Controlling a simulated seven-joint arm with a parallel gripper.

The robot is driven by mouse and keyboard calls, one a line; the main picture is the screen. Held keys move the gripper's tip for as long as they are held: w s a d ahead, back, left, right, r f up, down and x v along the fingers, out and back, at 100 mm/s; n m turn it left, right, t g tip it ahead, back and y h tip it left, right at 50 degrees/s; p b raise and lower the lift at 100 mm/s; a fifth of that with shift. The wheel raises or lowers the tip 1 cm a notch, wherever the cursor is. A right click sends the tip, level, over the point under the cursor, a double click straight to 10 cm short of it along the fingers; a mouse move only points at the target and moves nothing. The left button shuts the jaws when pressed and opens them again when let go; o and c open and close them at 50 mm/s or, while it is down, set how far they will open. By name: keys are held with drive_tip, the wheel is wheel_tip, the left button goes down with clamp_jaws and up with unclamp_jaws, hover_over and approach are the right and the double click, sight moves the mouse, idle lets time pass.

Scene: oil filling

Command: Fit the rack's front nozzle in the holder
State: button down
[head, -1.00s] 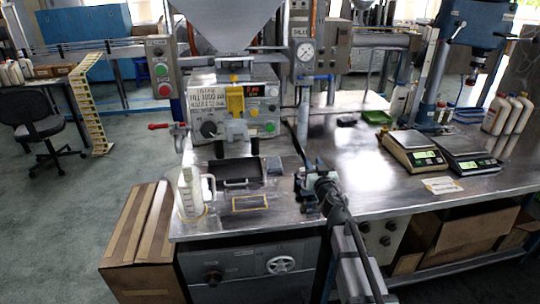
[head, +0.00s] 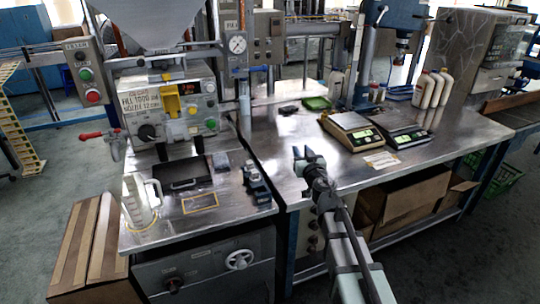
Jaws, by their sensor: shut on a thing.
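The dark rack (head: 257,184) stands on the steel bench top near its right edge. Single nozzles on it are too small to make out. My gripper (head: 303,155) is to the right of the rack, apart from it, over the bench on the right. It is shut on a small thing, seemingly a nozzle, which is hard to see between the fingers. The filling machine (head: 165,104) stands at the back left, with a yellow part on its front. A grey block sits below that part; I cannot tell whether it is the holder.
A clear jug (head: 138,201) stands at the front left of the bench. A dark tray (head: 183,176) lies between jug and rack. Two scales (head: 352,131) and white bottles (head: 430,88) are on the right bench. The bench around my gripper is mostly clear.

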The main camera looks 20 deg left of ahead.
drive_tip(key=w+d+r+m+t+h, duration=0.1)
drive_tip(key=w+d+r+h, duration=0.15)
drive_tip(key=d, duration=0.75)
drive_tip(key=w+d+r+m+t+h, duration=0.1)
drive_tip(key=w+d, duration=0.2)
drive_tip(key=d, duration=0.7)
drive_tip(key=w+d+r+m+h, duration=0.1)
drive_tip(key=w+d+m+h, duration=0.1)
drive_tip(key=d, duration=0.8)
drive_tip(key=s+a+r+n+g+y, duration=0.25)
drive_tip(key=a+n+g+y, duration=0.35)
drive_tip(key=a, duration=1.1)
drive_tip(key=s+a+r+n+g+y, duration=0.1)
drive_tip(key=s+a+n+g+y, duration=0.4)
drive_tip(key=a, duration=1.3)
drive_tip(key=s+a+r+n+g+h, duration=0.1)
drive_tip(key=s+a+r+n+g, duration=0.2)
drive_tip(key=s+a+n+g, duration=0.3)
drive_tip(key=s+a+r+n+g+h, duration=0.2)
drive_tip(key=s+a+n+g, duration=0.5)
drive_tip(key=s+a+g, duration=0.5)
drive_tip(key=s+a+r, duration=0.1)
drive_tip(key=s+a, duration=0.6)
drive_tip(key=shift+s+a+r+g, duration=0.2)
drive_tip(key=shift+a+r+g, duration=0.1)
drive_tip(key=shift+a+r, duration=0.05)
drive_tip(key=shift+f, duration=0.15)
